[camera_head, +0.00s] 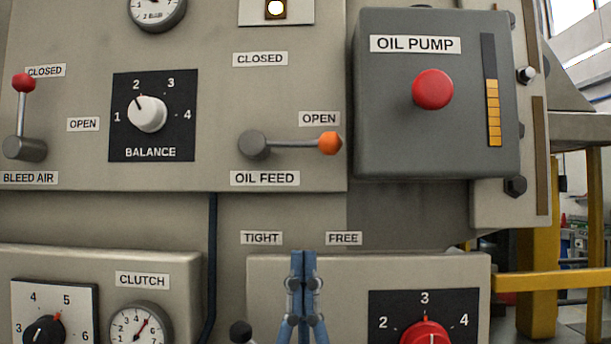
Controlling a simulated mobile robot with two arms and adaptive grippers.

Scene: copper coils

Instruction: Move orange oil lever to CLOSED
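The oil feed lever has an orange ball knob (330,143) on a thin rod that runs right from a grey round hub (252,145). The lever lies almost level, with its knob just under the OPEN label (320,118). The CLOSED label (260,59) is above the hub. My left gripper (303,256) is blue and points up from the bottom middle, below the lever and apart from it. Its two fingers are together with nothing seen between them. My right gripper is not in view.
The grey oil pump box (365,165) with a red button (433,89) stands out just right of the orange knob. The bleed air lever (24,83) stands at the left. A red dial (425,333) and a dark ball knob (241,332) are near my gripper.

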